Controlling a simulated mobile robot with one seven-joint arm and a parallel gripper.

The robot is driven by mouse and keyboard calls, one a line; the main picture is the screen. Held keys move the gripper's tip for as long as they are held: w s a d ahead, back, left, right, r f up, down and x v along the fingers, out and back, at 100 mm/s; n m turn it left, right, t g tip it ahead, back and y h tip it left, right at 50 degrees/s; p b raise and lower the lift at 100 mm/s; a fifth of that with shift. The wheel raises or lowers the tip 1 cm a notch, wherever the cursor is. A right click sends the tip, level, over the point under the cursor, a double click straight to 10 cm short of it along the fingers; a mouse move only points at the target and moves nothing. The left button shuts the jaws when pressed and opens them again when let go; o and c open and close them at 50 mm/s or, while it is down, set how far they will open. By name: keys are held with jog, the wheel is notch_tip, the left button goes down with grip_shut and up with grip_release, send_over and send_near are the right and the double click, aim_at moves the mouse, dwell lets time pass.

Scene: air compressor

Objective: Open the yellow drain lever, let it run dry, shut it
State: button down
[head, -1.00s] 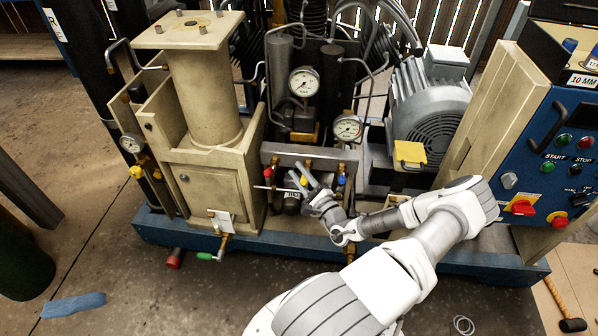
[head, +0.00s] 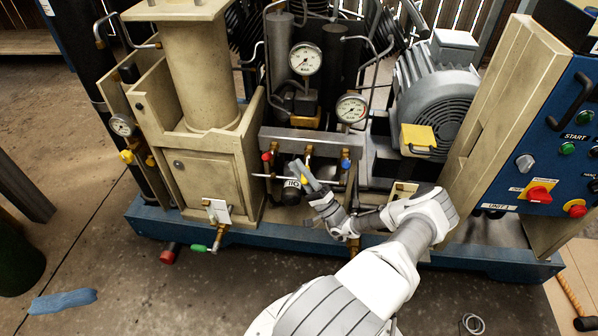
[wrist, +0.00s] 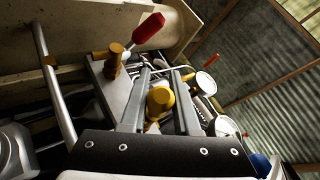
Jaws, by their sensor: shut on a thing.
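The yellow drain lever (head: 304,179) is on the valve manifold low at the front of the compressor, between the red-handled valve (head: 266,157) and the blue-handled valve (head: 346,164). My gripper (head: 303,170) is at it, with the fingers mostly covering it in the head view. In the wrist view the yellow part (wrist: 160,99) sits between the two fingers of my gripper (wrist: 159,78), which is shut on it. The red handle (wrist: 149,28) shows above the left finger. I cannot tell the lever's exact angle, and no running water is visible.
Two dial gauges (head: 305,59) (head: 351,109) stand above the manifold. A green-handled valve (head: 203,248) sticks out at the lower left of the blue base frame (head: 173,232). The motor (head: 435,100) and control panel (head: 560,140) are to the right. The floor in front is mostly clear.

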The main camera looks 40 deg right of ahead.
jog(key=shift+f+n+y, duration=0.3)
jog(key=shift+n+y, duration=0.7)
jog(key=shift+d, duration=0.1)
jog(key=c, duration=0.7)
grip_release()
jog(key=shift+o, duration=0.2)
jog(key=v, duration=0.7)
jog(key=shift+f, duration=0.15)
jog(key=shift+s, duration=0.1)
